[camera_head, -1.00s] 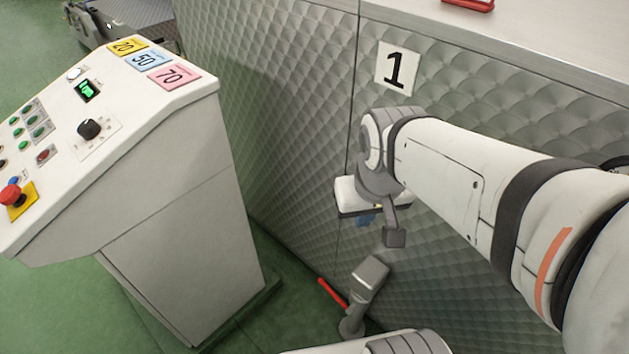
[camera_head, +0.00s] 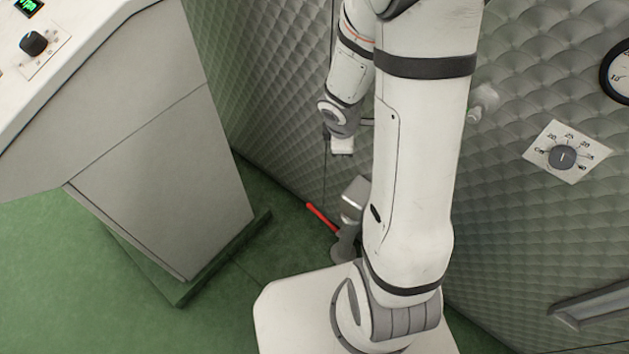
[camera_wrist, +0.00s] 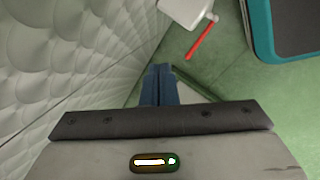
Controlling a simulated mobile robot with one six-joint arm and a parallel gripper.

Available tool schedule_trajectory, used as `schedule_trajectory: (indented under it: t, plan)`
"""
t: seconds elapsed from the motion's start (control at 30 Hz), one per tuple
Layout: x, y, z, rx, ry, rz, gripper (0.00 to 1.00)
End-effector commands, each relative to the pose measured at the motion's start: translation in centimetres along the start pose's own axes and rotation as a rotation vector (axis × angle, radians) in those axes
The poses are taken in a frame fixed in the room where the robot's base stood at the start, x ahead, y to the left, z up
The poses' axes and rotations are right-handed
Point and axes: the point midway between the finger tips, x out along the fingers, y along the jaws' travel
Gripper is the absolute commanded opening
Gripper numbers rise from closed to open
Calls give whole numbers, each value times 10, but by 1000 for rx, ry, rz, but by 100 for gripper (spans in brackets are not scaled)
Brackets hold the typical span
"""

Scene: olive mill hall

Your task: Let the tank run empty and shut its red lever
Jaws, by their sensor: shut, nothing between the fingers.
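The tank (camera_head: 540,90) has a quilted metal wall that fills the right side of the head view. Its red lever (camera_head: 322,217) sits low, near the floor, on a grey outlet fitting (camera_head: 352,192). No stream of liquid is visible, and the tank's inside is out of view. In the wrist view the red lever (camera_wrist: 202,40) slants beside the pale fitting (camera_wrist: 187,10), beyond the fingertips. My gripper (camera_wrist: 160,72) has its blue fingers together and empty, apart from the lever. In the head view my gripper hangs above the lever, its fingers hard to make out.
A control console (camera_head: 150,150) stands at the left, with a dial and a green display. A numbered knob (camera_head: 562,157) and a round gauge (camera_head: 621,75) are on the tank wall. A dark, teal-edged object (camera_wrist: 290,25) shows in the wrist view. Green floor lies open between console and tank.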

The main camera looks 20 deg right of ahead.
Motion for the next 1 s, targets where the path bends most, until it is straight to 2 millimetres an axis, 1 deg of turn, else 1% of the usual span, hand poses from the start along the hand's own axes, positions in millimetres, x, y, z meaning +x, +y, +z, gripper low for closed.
schedule_trajectory:
  t: [0.03, 0.07, 0.1, 0.2, 0.3, 0.4, 0.5, 0.67, 0.73, 1.0]
  plan:
    - [36, -11, -6, -102, 22, -29, 0]
    - [50, -16, -10, -165, 41, -39, 0]
    - [70, -23, -16, -246, 69, -53, 0]
    - [112, -44, -30, -425, 147, -87, 0]
    - [142, -67, -41, -566, 224, -118, 0]
    - [162, -85, -49, -661, 287, -138, 0]
    - [172, -96, -53, -714, 326, -148, 0]
    - [184, -103, -58, -739, 345, -151, 0]
    - [192, -105, -60, -738, 345, -151, 0]
    - [235, -117, -70, -734, 343, -152, 0]
